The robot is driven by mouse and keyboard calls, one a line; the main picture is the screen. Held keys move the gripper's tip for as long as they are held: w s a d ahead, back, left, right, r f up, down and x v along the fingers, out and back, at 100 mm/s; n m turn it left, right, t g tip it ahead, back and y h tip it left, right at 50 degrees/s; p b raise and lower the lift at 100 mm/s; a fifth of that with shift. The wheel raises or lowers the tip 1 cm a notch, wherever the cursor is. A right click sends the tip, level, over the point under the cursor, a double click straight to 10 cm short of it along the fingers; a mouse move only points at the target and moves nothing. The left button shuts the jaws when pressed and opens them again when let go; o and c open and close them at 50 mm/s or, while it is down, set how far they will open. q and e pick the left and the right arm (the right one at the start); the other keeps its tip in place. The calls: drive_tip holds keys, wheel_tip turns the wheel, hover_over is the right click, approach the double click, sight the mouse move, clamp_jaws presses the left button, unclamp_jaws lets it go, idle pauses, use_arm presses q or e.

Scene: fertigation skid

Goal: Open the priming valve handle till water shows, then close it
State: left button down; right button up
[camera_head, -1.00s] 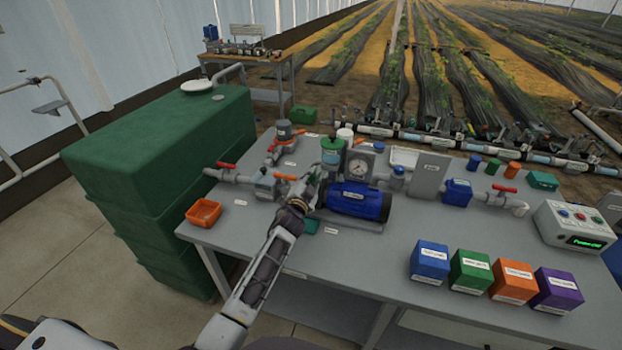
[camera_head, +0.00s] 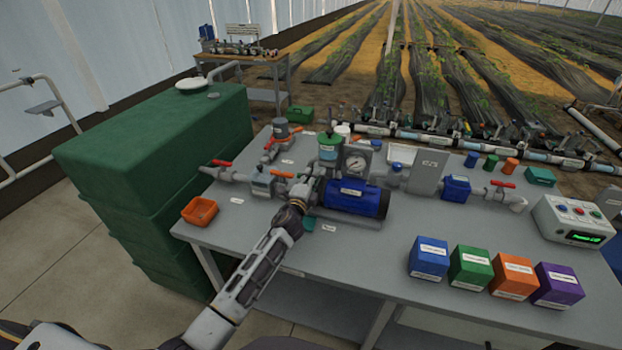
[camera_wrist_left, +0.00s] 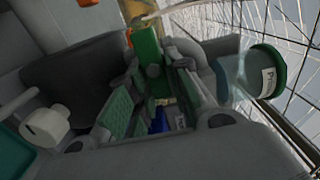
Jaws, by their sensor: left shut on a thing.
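My left gripper (camera_head: 317,177) is among the pipework, left of the blue pump (camera_head: 355,199) and below the green-lidded clear pot (camera_head: 328,150). In the left wrist view, its fingers (camera_wrist_left: 160,75) are closed around a bright green handle-like piece (camera_wrist_left: 147,48), which I take to be the priming valve handle. Brass-coloured metal shows beside it. The fingers hide part of the piece, so its turn angle is unclear. My right gripper is not in view.
Orange-handled (camera_head: 282,174) and red-handled (camera_head: 221,163) valves lie left of my gripper. A pressure gauge (camera_head: 357,163) stands close on its right. An orange tray (camera_head: 200,211), coloured boxes (camera_head: 429,259) and a control box (camera_head: 575,222) sit around the grey bench; its front middle is clear.

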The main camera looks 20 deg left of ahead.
use_arm(q)
drive_tip(key=shift+f+m, duration=0.1)
drive_tip(key=shift+m, duration=0.3)
drive_tip(key=c, duration=1.4)
unclamp_jaws()
drive_tip(key=shift+s+a, duration=0.15)
drive_tip(key=shift+s, duration=5.85)
